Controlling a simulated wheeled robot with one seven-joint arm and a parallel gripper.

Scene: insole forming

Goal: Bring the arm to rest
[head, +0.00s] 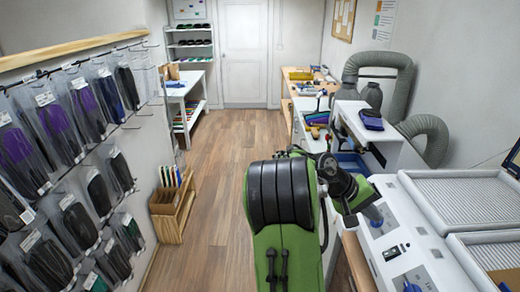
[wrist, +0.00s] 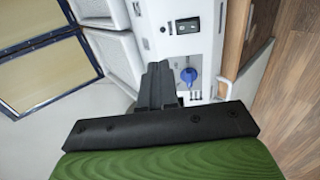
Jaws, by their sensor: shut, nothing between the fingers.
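My gripper (wrist: 160,82) shows in the wrist view with its dark fingers together and nothing between them. It hangs over a white machine front (wrist: 185,55) with a blue knob (wrist: 188,75) just beyond the fingertips; the gap between them cannot be judged. In the head view my green and black arm (head: 285,225) is folded in the lower middle. Its far end reaches right, over the edge of the white machine (head: 420,235); the fingertips are hard to make out there.
A wall rack of packed insoles (head: 75,190) stands left, with a wooden crate (head: 172,205) on the floor below. The wooden floor (head: 225,160) is clear towards the door (head: 244,55). A workbench (head: 300,105) and a grey hose (head: 400,85) are on the right.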

